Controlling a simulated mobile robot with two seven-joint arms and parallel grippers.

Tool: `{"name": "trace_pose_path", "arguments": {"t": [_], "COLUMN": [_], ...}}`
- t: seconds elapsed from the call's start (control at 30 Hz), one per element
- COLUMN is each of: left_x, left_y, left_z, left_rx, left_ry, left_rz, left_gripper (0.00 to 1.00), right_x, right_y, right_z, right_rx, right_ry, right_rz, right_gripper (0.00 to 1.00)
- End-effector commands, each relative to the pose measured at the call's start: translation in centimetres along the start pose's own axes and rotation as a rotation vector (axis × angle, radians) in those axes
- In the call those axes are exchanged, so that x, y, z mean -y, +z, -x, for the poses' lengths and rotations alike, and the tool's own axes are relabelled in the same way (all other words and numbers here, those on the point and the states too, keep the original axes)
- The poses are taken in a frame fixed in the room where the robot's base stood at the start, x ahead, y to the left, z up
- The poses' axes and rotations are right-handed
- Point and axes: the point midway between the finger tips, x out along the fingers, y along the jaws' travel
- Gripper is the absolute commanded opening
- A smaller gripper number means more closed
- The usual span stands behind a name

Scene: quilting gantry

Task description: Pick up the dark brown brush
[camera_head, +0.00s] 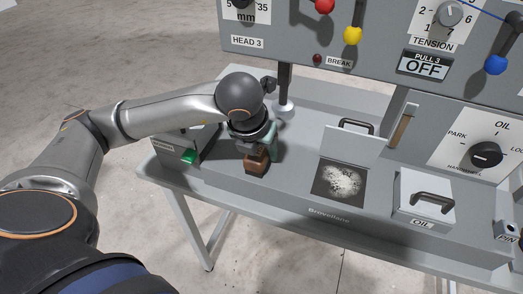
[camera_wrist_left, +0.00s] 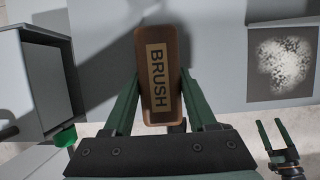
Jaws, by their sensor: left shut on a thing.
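The dark brown brush (camera_head: 257,163) is between the green fingers of my left gripper (camera_head: 262,150), which is shut on it. In the left wrist view the brush (camera_wrist_left: 158,45) stands lengthwise between both fingers, its tan label reading BRUSH facing the camera. The brush is over the grey bench top; I cannot tell whether it touches it. My right gripper (camera_wrist_left: 272,124) shows at the lower right of the left wrist view, its two green fingers apart and nothing between them. It is not in the head view.
An open compartment with speckled white contents (camera_head: 340,181) lies right of the brush, its lid (camera_head: 355,146) raised. A lidded OIL box (camera_head: 425,197) is further right. A grey box with a green part (camera_head: 188,157) stands left. The control panel (camera_head: 300,45) rises behind.

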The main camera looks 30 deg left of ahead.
Motion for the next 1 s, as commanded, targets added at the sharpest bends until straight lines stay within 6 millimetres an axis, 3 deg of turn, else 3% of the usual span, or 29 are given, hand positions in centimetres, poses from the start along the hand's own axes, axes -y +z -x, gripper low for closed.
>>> {"name": "trace_pose_path", "arguments": {"t": [0.03,0.4,0.77,0.93,1.0], "left_x": [0.0,0.0,0.0,-0.1,0.1], "left_y": [0.0,0.0,0.1,0.3,0.8], "left_z": [0.0,0.0,0.2,0.8,1.5], "left_rx": [0.0,-0.001,0.0,0.0,0.008], "left_ry": [0.0,0.0,0.001,0.002,-0.003], "left_rz": [0.0,0.0,0.0,0.0,0.002], "left_gripper": [0.4,0.0,0.0,0.0,0.0], "right_x": [0.0,0.0,0.0,0.1,0.1], "right_y": [0.0,0.0,-0.3,-1.1,-0.7], "right_z": [0.0,0.0,0.2,1.0,0.5], "right_rx": [0.0,0.0,0.0,0.0,-0.004], "right_ry": [0.0,0.0,0.0,0.0,0.0], "right_rz": [0.0,0.0,0.0,0.0,0.0], "right_gripper": [0.87,0.87,0.87,0.87,0.87]}}
